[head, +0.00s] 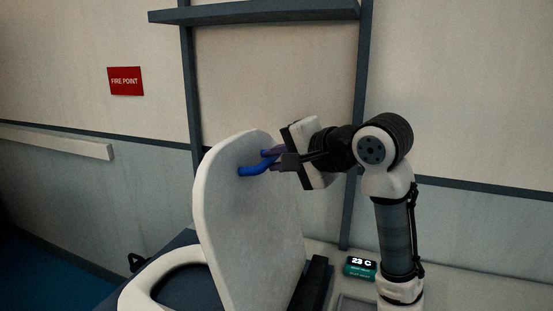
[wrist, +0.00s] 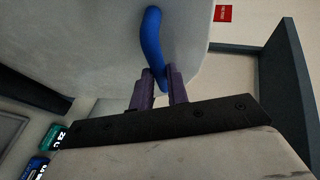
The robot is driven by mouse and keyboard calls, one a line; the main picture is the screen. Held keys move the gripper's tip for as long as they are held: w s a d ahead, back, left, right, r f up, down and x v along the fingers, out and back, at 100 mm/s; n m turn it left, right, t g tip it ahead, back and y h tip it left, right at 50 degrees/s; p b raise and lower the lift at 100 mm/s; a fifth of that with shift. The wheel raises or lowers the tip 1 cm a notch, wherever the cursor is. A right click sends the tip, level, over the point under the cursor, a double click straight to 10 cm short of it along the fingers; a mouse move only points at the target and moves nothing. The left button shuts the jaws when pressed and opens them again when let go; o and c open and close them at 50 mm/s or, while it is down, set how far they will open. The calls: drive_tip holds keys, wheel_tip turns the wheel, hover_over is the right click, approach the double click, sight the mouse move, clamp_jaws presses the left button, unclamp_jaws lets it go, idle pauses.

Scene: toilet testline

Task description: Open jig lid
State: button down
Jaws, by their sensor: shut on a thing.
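The jig lid (head: 240,220) is a pale rounded panel. It stands raised and nearly upright above the white toilet seat (head: 150,283). A blue curved handle (head: 250,171) sticks out from the lid near its top. My gripper (head: 275,160) is at the handle's free end and is shut on it. In the wrist view the two purple fingers (wrist: 160,88) close around the lower end of the blue handle (wrist: 151,40), and the pale lid face (wrist: 90,40) fills the upper left. The far side of the lid is hidden in both views.
A dark frame post (head: 188,70) and shelf bar (head: 255,14) stand behind the lid. A small green display box (head: 360,268) reading 23 C sits on the bench at right. A red fire point sign (head: 125,81) is on the wall.

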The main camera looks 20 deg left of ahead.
drive_tip(key=c, duration=1.4)
unclamp_jaws()
drive_tip(key=shift+o, duration=0.2)
drive_tip(key=b+v, duration=0.3)
drive_tip(key=v, duration=1)
drive_tip(key=shift+s+d+r, duration=0.15)
drive_tip(key=shift+s+d, duration=0.05)
drive_tip(key=shift+d, duration=0.15)
